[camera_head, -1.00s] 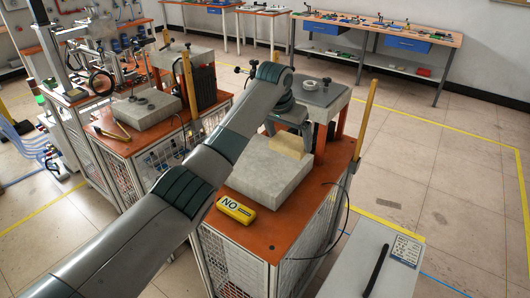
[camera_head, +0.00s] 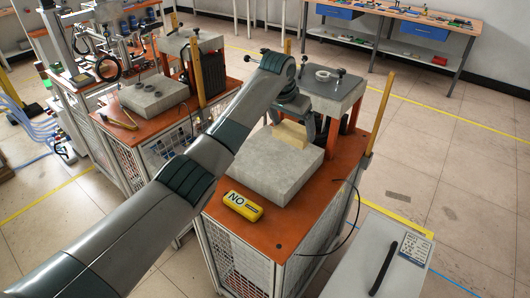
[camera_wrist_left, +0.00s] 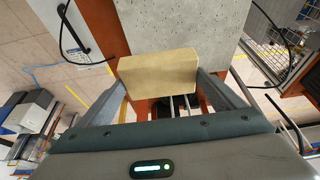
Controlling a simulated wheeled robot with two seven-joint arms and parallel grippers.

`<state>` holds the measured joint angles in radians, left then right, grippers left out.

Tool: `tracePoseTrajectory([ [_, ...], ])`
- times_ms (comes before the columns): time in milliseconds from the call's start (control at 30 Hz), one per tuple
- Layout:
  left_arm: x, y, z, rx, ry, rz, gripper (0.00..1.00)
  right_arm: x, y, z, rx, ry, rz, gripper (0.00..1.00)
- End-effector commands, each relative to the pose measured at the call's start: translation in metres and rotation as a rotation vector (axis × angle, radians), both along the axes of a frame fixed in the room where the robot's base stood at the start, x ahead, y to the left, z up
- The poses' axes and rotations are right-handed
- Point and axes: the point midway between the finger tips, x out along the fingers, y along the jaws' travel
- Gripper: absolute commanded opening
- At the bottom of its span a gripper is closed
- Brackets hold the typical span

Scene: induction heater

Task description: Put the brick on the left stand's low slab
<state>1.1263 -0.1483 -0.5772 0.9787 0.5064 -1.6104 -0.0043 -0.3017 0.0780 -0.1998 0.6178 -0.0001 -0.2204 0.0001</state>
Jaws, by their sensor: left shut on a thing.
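My left gripper (camera_head: 291,122) is shut on a pale yellow brick (camera_head: 290,136). In the head view the brick is at the back part of the right stand's low grey slab (camera_head: 268,172); I cannot tell whether it touches the slab. In the left wrist view the brick (camera_wrist_left: 158,76) sits between the two fingers, with the speckled slab (camera_wrist_left: 190,25) behind it. My right gripper is not in view.
The right stand (camera_head: 290,238) has a raised slab (camera_head: 333,93), a yellow "NO" sign (camera_head: 243,206) and yellow posts (camera_head: 381,110). A grey cabinet (camera_head: 375,262) stands at the lower right.

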Motion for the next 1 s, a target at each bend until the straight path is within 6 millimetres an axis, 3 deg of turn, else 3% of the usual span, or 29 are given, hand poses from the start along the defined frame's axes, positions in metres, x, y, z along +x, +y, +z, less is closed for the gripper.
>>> tracePoseTrajectory([
  [133,-0.005,0.029,-0.013,0.001,0.002,0.002,0.6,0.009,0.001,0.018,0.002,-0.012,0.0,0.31],
  [433,-0.015,0.08,-0.044,0.001,0.002,0.002,0.6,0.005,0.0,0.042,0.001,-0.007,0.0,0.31],
  [633,-0.017,0.092,-0.054,-0.001,-0.001,0.0,0.6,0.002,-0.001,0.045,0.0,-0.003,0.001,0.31],
  [1000,-0.017,0.092,-0.057,0.0,0.0,0.0,0.6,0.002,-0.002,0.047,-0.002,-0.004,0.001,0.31],
])
